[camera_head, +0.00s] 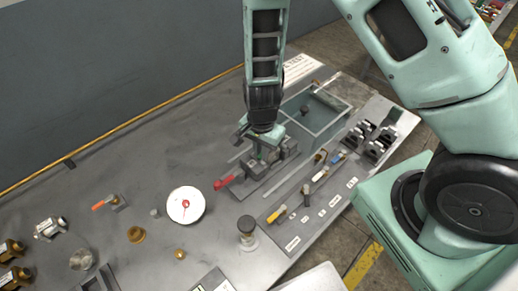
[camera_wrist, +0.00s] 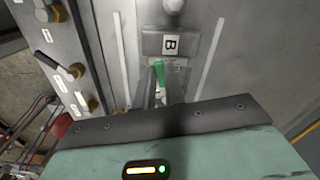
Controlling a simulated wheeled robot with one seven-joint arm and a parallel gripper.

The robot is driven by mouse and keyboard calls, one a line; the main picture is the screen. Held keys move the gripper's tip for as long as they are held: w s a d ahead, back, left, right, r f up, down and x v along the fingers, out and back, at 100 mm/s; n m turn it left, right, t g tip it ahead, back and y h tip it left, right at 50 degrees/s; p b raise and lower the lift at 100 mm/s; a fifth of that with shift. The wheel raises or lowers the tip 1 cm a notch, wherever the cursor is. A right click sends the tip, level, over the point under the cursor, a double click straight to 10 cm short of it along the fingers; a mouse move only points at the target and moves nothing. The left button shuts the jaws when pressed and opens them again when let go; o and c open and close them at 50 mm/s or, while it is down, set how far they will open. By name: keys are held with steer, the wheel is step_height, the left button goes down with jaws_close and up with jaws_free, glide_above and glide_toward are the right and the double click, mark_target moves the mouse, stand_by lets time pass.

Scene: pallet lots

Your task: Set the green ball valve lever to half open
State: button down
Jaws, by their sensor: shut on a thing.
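The green ball valve lever (camera_wrist: 159,72) shows in the wrist view as a short green piece between the fingers of my gripper (camera_wrist: 161,86). My gripper is shut on it. A plate marked "B" (camera_wrist: 171,44) lies just beyond the lever. In the head view my gripper (camera_head: 262,153) points down over a grey valve fixture on the bench. The gripper and wrist hide most of the lever and valve body there, so I cannot tell the lever's exact angle.
Bare bench (camera_head: 150,160) lies to the left.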

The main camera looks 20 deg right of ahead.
steer(key=shift+s+d+n+b, duration=0.25)
steer(key=shift+n, duration=0.7)
steer(key=shift+s+d+n+b, duration=0.25)
steer(key=shift+d+n+b, duration=0.05)
steer(key=shift+n, duration=0.6)
steer(key=shift+s+d+n+b, duration=0.25)
steer(key=shift+n, duration=0.7)
steer(key=c, duration=1.5)
jaws_free()
steer(key=shift+o, duration=0.2)
step_height(320, 180, up, 17)
steer(key=shift+r+b, duration=0.2)
steer(key=shift+b, duration=0.25)
